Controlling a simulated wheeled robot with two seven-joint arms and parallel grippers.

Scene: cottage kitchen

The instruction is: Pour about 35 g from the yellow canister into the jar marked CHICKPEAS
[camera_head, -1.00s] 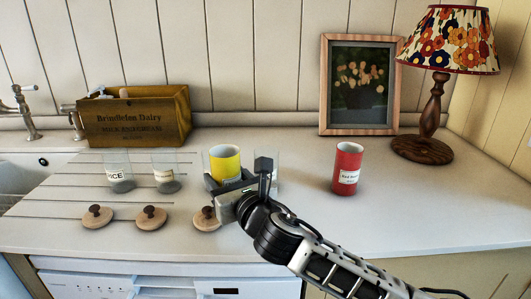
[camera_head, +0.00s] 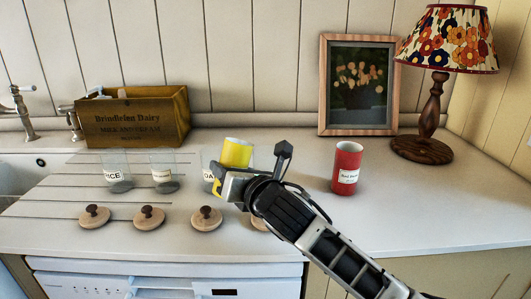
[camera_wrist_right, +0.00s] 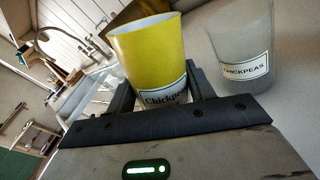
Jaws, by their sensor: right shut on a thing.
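The yellow canister (camera_head: 237,152) is held above the worktop, tilted slightly in the head view. Its label reads Chickpeas in the right wrist view (camera_wrist_right: 150,52). My right gripper (camera_head: 226,178) is shut on it, with dark fingers on either side in the wrist view (camera_wrist_right: 158,95). The clear jar marked CHICKPEAS (camera_wrist_right: 243,60) stands just right of the canister in the wrist view, apart from it. Its contents cannot be made out. In the head view my right gripper and arm hide this jar. My left gripper is not in view.
Glass jars stand left of the gripper: RICE (camera_head: 117,175), one with an unreadable label (camera_head: 164,177), and one starting OA (camera_head: 208,174). Wooden lids (camera_head: 149,219) lie in front. A red canister (camera_head: 346,168) stands right. A wooden crate (camera_head: 135,122) and lamp (camera_head: 431,110) are behind.

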